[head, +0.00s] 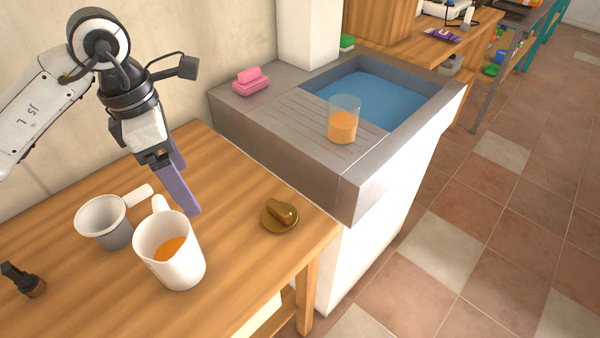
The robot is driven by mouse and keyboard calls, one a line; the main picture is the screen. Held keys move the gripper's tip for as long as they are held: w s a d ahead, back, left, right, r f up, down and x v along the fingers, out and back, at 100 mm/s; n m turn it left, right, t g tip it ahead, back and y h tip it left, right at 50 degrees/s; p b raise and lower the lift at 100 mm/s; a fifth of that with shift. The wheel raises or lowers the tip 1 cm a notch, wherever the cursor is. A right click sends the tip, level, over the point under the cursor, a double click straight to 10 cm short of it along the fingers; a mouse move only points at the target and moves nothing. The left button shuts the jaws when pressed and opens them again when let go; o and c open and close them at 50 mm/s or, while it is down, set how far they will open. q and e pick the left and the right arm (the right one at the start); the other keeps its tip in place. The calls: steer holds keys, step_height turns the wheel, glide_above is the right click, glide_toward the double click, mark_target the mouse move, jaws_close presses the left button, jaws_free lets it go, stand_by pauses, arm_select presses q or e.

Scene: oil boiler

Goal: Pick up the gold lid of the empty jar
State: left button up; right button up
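A round gold lid (267,224) with a raised, elongated knob lies on the wooden table (225,292), near the edge by the sink. My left gripper (186,200) points downward above the table, to the left of the lid and apart from it. A clear glass (343,118) with orange liquid stands on the sink's drainboard. I see no clearly empty jar. My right gripper is not in view.
A white mug (182,262) with orange liquid stands just below my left gripper in the picture. A white handled cup (107,222) stands left of it, and a small dark bottle (30,284) farther left. A pink sponge (251,83) lies beside the sink basin (372,98).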

arm_select(q)
steer(key=w+d+f+n+p, duration=0.1)
steer(key=d+n, duration=0.1)
steer(key=d, duration=0.5)
steer(key=w+d+f+n+p, duration=0.1)
steer(key=w+d+n, duration=0.1)
steer(key=d, duration=0.5)
glide_above(279, 206)
steer(key=s, duration=0.1)
steer(key=shift+t, duration=0.3)
steer(key=f, duration=0.5)
steer(key=shift+a, duration=0.4)
steer(key=f, duration=0.3)
steer(key=w+f+p, duration=0.1)
steer(key=f, duration=0.1)
steer(key=shift+d+f, duration=0.2)
steer(key=shift+d, duration=0.15)
steer(key=c, duration=1.1)
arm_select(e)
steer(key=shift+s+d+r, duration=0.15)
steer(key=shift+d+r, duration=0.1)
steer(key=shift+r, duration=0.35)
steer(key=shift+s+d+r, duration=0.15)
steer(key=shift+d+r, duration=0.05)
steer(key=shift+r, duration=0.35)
